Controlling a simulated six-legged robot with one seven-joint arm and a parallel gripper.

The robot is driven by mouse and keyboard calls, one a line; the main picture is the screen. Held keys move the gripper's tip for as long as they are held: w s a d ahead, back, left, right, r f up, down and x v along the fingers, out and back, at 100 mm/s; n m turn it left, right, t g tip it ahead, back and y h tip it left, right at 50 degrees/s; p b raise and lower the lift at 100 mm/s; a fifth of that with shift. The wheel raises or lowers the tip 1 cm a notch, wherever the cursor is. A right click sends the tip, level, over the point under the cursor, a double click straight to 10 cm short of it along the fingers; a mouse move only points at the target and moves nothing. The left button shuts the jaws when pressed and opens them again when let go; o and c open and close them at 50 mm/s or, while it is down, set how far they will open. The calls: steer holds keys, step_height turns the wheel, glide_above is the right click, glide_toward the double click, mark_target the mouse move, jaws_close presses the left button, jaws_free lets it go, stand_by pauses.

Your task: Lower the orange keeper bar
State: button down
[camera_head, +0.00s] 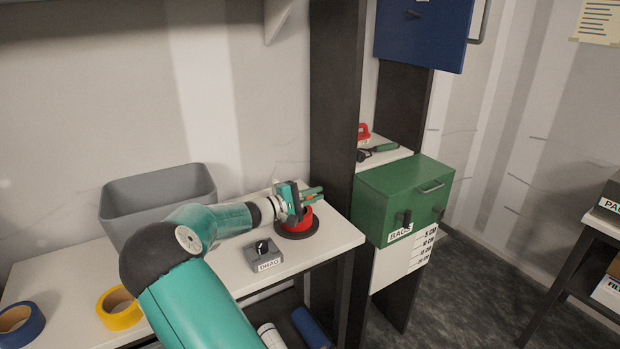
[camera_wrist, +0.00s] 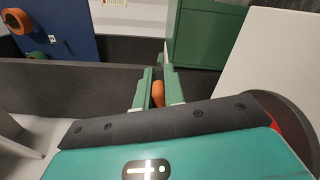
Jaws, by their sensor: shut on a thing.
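My gripper (camera_head: 313,193) is over the white bench, by the red round fixture (camera_head: 298,222) on its black disc. In the wrist view my green fingers (camera_wrist: 157,88) are closed around a small orange piece, which looks like the orange keeper bar (camera_wrist: 157,94). A bit of orange also shows between the fingers in the head view (camera_head: 309,199). Most of the bar is hidden by the fingers, so its far ends and whether it touches the red fixture cannot be told. Part of the red fixture (camera_wrist: 288,122) shows at the right of the wrist view.
A grey box marked DRAG (camera_head: 263,255) sits on the bench near the fixture. A grey bin (camera_head: 160,194) stands behind my arm. Yellow tape (camera_head: 119,310) and blue tape (camera_head: 20,325) lie at the left. A dark post (camera_head: 333,120) and green BAGS cabinet (camera_head: 400,200) stand right.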

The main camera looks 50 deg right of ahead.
steer(key=shift+s+a+f+m, duration=0.15)
steer(key=shift+f+m, duration=0.35)
steer(key=shift+f, duration=0.55)
steer(key=shift+s+a+f+m, duration=0.15)
steer(key=shift+f+m, duration=0.35)
steer(key=shift+f, duration=0.55)
steer(key=shift+d, duration=0.1)
steer(key=c, duration=1.5)
jaws_free()
steer(key=shift+r, duration=0.15)
steer(key=s+a+r, duration=0.3)
steer(key=r, duration=0.1)
steer(key=s+a+r, duration=0.3)
steer(key=r, duration=0.1)
steer(key=s+a+r, duration=0.3)
steer(key=s+r, duration=0.1)
steer(key=shift+a+r, duration=0.35)
steer(key=shift+a, duration=0.05)
